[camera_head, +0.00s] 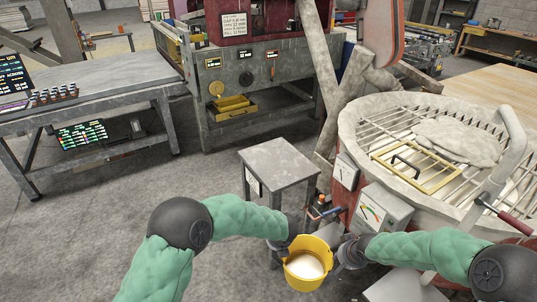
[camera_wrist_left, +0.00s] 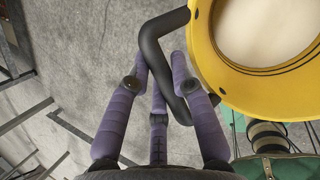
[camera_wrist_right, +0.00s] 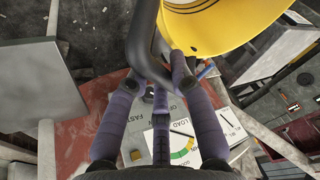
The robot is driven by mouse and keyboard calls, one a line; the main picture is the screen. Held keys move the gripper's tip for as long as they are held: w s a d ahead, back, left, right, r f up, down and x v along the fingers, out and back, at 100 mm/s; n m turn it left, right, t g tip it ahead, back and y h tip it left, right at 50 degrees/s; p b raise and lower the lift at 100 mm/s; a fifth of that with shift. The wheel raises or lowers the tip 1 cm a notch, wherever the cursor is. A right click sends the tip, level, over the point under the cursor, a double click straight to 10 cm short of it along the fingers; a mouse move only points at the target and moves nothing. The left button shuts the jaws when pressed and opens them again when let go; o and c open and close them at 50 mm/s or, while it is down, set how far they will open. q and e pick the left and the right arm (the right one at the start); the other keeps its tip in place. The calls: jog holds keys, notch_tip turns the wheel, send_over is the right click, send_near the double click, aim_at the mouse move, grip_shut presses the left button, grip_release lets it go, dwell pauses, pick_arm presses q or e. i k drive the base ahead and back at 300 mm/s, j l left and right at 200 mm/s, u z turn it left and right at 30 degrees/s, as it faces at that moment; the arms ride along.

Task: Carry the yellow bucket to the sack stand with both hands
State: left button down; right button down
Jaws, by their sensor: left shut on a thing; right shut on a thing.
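The yellow bucket (camera_head: 290,271), with pale contents, is upright between my two grippers at the bottom centre of the head view. My left gripper (camera_head: 287,243) is at its left side; in the left wrist view its purple fingers are closed around a dark handle (camera_wrist_left: 151,48) beside the yellow rim (camera_wrist_left: 222,85). My right gripper (camera_head: 347,253) is at the opposite side; in the right wrist view its fingers are around another dark handle (camera_wrist_right: 141,45) below the bucket wall (camera_wrist_right: 225,28). A small grey square-topped stand (camera_head: 278,162) is just beyond the bucket; its top is bare.
A large round machine (camera_head: 350,115) with a grated top and gauge boxes (camera_head: 384,208) stands close on the right. A grey workbench (camera_head: 90,88) is at the left, and a machine with a yellow tray (camera_head: 233,108) is behind. Open concrete floor lies at the left front.

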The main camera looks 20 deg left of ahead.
aim_at(277, 160)
jog(key=i+j, duration=0.2)
jog(key=j, duration=0.2)
jog(key=i+j, duration=0.45)
jog(key=j, duration=0.3)
jog(key=i+j, duration=0.2)
jog(key=j, duration=0.2)
jog(key=i+j, duration=0.2)
jog(key=j, duration=0.2)
jog(key=i+j, duration=0.25)
jog(key=i+l, duration=0.75)
jog(key=l, duration=0.1)
